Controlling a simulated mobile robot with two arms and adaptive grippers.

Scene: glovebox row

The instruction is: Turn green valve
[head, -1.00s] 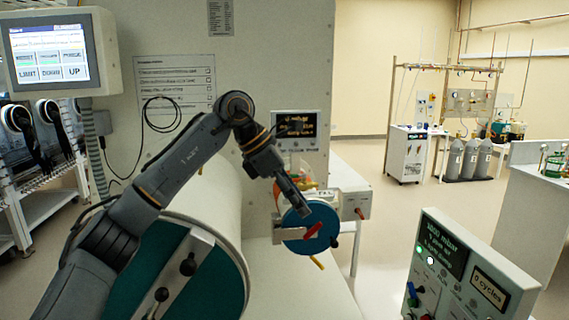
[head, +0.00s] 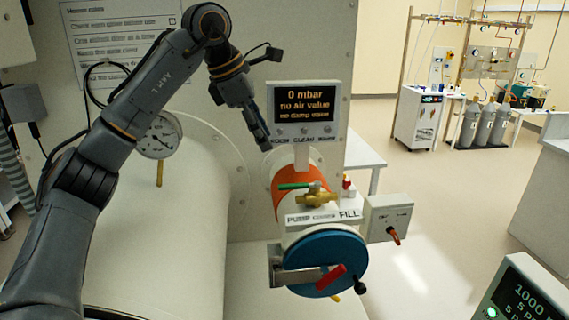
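The green valve shows as a green lever handle (head: 297,185) on a brass valve body (head: 316,199). It sits on top of a small white cylinder with an orange band, above a label plate reading PUMP and FILL. The lever lies roughly level, pointing left. My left gripper (head: 265,143) points down, above and to the left of the lever, and appears apart from it. Its fingers look like one narrow dark shape from this side, so their opening is unclear. Nothing shows held in it. My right gripper is out of view.
A display (head: 303,103) reading 0 mbar stands just behind the valve. The cylinder's blue round door (head: 325,258) has a red handle. A switch box (head: 389,218) stands at its right. A large white cylinder (head: 165,235) with a gauge (head: 160,138) is at the left.

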